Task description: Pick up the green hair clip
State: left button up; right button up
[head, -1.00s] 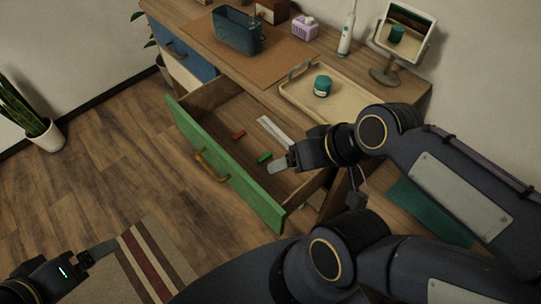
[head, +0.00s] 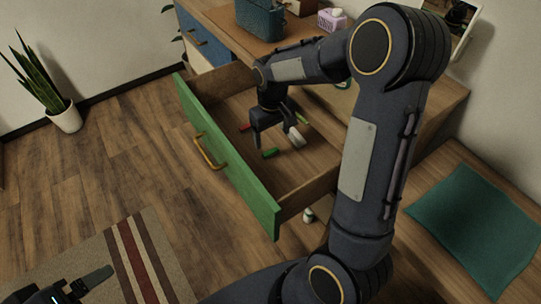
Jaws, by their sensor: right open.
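The green hair clip (head: 269,153) lies on the floor of the open drawer (head: 228,173), close to its green front. My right gripper (head: 275,143) reaches down into the drawer, open, with its fingers spread above and around the area of the clip. I cannot tell whether a finger touches the clip. It is not held. My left gripper (head: 88,285) is at the bottom left above the striped rug, far from the drawer; its jaws cannot be made out.
A red clip (head: 245,127) lies behind the green one in the drawer. A small yellow-green thing (head: 302,118) shows beyond the gripper. The drawer walls surround them. A teal basket (head: 260,19) and lilac box (head: 332,19) stand on the top. My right arm hides much of the top.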

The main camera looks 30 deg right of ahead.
aim_at(272, 153)
jog(key=f, duration=0.3)
jog(key=f+b, duration=0.1)
jog(key=f, duration=0.2)
jog(key=shift+s+a+f, duration=0.15)
jog(key=shift+s+f, duration=0.05)
jog(key=shift+f, duration=0.2)
jog(key=c, duration=1)
